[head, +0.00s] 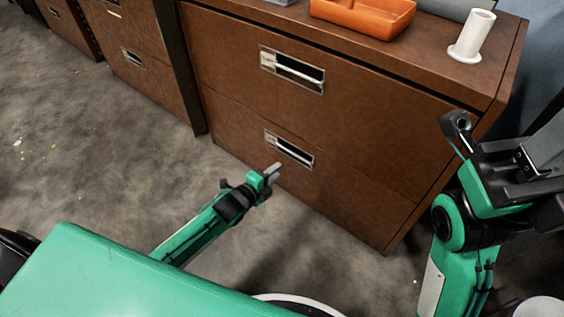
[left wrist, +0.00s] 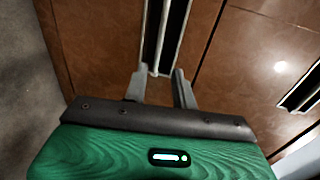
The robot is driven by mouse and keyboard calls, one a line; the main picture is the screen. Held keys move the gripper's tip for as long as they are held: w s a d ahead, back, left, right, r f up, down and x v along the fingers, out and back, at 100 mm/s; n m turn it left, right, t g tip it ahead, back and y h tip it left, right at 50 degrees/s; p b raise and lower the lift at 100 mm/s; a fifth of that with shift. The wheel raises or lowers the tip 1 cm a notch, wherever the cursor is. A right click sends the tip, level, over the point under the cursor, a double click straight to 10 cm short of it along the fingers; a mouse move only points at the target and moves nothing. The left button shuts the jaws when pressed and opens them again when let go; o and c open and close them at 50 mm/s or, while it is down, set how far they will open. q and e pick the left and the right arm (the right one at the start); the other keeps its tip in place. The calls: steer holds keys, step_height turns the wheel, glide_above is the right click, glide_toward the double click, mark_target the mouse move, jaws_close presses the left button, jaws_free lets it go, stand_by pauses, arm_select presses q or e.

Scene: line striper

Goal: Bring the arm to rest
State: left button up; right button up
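My left gripper (head: 273,170) is stretched out low in front of the brown cabinet (head: 350,125). Its fingertips are near the lower drawer's handle (head: 289,149). In the left wrist view the two grey fingers (left wrist: 159,88) stand apart with nothing between them, and the recessed handle (left wrist: 165,35) lies just beyond. I cannot tell whether the fingers touch the drawer front. Both drawers look shut. My right arm (head: 465,225) is folded up at the right edge, and its fingers cannot be made out.
An orange tray (head: 362,14) and a white cylinder on a round base (head: 472,38) stand on the cabinet top. Another brown cabinet (head: 135,50) stands to the left. The grey floor (head: 90,150) at left is open.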

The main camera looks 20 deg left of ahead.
arm_select(q)
steer(key=shift+s+a+r, duration=0.1)
steer(key=shift+s+a, duration=0.1)
steer(key=shift+s, duration=0.3)
